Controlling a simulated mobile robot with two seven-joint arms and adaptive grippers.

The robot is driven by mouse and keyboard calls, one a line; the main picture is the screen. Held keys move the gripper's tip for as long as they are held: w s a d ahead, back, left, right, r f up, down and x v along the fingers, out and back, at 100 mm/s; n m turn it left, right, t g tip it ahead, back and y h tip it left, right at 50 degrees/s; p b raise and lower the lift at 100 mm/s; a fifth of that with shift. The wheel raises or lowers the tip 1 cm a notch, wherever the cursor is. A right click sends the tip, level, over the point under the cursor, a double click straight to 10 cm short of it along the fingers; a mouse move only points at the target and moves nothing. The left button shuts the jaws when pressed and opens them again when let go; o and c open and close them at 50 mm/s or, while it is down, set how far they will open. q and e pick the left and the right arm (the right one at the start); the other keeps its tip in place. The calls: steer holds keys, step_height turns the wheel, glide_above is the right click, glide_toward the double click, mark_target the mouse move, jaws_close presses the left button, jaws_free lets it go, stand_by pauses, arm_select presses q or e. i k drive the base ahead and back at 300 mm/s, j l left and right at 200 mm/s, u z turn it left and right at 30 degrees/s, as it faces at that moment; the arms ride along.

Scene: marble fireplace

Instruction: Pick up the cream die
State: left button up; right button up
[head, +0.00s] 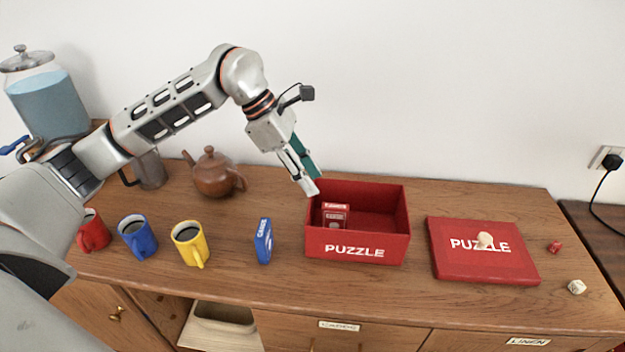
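The cream die (577,286) rests on the wooden cabinet top near its front right corner, with dark marks on its faces. My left gripper (308,176) is above the left end of the open red puzzle box (357,248), far to the left of the die. It seems shut on a thin teal-green box (305,158), partly hidden by the fingers. My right gripper is not in view.
A red puzzle lid (470,270) lies left of the die with a cream game piece (485,240) on it. A small red die (555,247) is behind the cream die. Mugs, a brown teapot (213,175) and a blue card box (263,241) stand left.

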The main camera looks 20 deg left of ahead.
mark_target(576, 286)
steer(key=k, duration=1)
